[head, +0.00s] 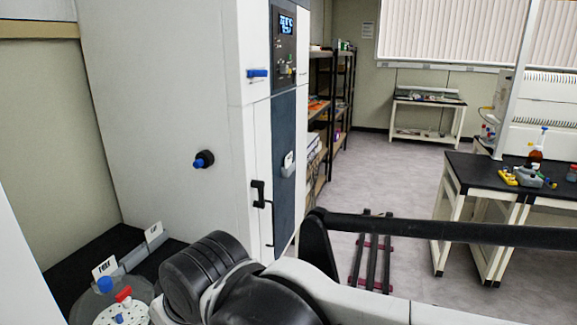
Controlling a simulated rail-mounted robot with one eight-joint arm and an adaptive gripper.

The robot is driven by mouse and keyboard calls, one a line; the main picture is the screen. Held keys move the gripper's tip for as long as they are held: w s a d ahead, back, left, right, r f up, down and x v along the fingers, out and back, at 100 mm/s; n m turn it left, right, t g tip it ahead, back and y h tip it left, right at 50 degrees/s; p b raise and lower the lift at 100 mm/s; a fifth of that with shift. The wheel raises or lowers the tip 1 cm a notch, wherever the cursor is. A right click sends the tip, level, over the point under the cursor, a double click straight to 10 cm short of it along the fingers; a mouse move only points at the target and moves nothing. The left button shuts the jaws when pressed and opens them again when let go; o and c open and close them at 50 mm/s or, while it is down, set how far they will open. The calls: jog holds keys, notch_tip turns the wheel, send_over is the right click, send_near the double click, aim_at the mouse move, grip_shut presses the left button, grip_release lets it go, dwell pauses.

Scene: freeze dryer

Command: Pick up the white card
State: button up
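Two small white cards with dark lettering stand upright in grey holders on the black surface at the lower left. The nearer card (104,266) is just behind a clear round vessel. The farther card (154,231) stands close to the side of the large white freeze dryer (165,100). The lettering is too small to read surely, and I cannot tell which card the task means. Parts of my arm cross the bottom of the view, right of the cards. My gripper does not show.
The clear vessel (85,305) with blue and red knobs stands at the lower left corner. A black valve with a blue tip (203,160) sticks out from the dryer's side. A black-topped bench (500,172) with bottles stands at right.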

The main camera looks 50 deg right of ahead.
dwell(0.4)
jog(key=o, duration=1.3)
